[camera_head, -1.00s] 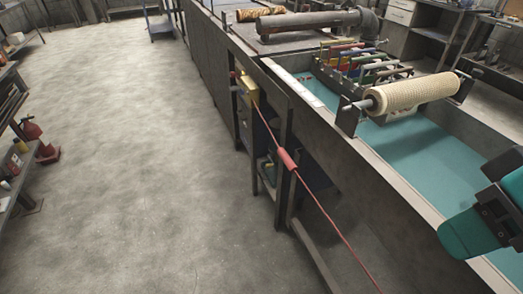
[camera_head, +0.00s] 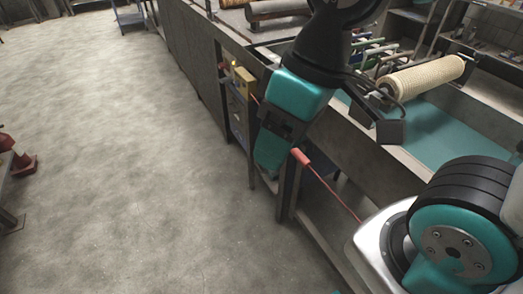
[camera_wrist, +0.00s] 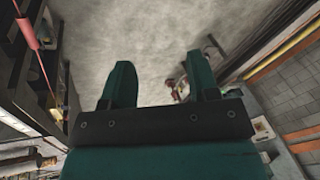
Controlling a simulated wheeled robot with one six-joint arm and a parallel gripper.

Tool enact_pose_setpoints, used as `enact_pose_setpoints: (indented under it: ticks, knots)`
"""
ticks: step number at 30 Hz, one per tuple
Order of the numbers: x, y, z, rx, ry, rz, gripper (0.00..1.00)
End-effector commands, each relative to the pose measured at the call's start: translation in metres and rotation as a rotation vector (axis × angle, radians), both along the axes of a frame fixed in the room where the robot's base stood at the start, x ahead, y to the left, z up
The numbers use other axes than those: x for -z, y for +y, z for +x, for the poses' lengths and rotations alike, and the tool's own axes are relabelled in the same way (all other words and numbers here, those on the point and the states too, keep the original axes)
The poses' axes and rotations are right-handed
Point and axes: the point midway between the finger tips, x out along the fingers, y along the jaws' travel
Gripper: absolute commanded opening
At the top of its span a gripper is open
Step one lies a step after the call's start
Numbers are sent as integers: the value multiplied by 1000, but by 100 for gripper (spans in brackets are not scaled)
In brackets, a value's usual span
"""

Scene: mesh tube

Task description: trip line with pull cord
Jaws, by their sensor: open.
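The pull cord (camera_head: 338,193) is a thin red line along the front of the machine. A thicker red sleeve (camera_head: 300,157) sits on it. The cord runs toward a small yellow box (camera_head: 243,78) on the machine's side; my arm hides part of it. My gripper (camera_head: 267,160) points down, just left of the sleeve in the head view. In the wrist view my gripper (camera_wrist: 160,60) is open, with bare floor between its teal fingers. There the sleeve (camera_wrist: 28,30) and cord (camera_wrist: 45,75) lie left of both fingers, outside the jaws.
The machine's dark frame and legs (camera_head: 285,195) stand beside the cord. A cream mesh roller (camera_head: 425,77) lies above its teal bed (camera_head: 440,135). Red objects (camera_head: 22,165) stand at the far left. The concrete floor (camera_head: 120,180) left of the machine is clear.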

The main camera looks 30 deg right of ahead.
Motion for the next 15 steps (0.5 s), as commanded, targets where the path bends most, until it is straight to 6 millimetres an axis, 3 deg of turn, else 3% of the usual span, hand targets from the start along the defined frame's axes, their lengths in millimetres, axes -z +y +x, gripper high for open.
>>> enact_pose_setpoints:
  ticks: [5, 9, 12, 15]
  knots:
    - [58, -50, 89, 208, 5, -165, 55]
    - [107, -109, 156, 384, 18, -332, 55]
    - [132, -146, 185, 478, 32, -428, 55]
    - [147, -170, 200, 536, 43, -488, 55]
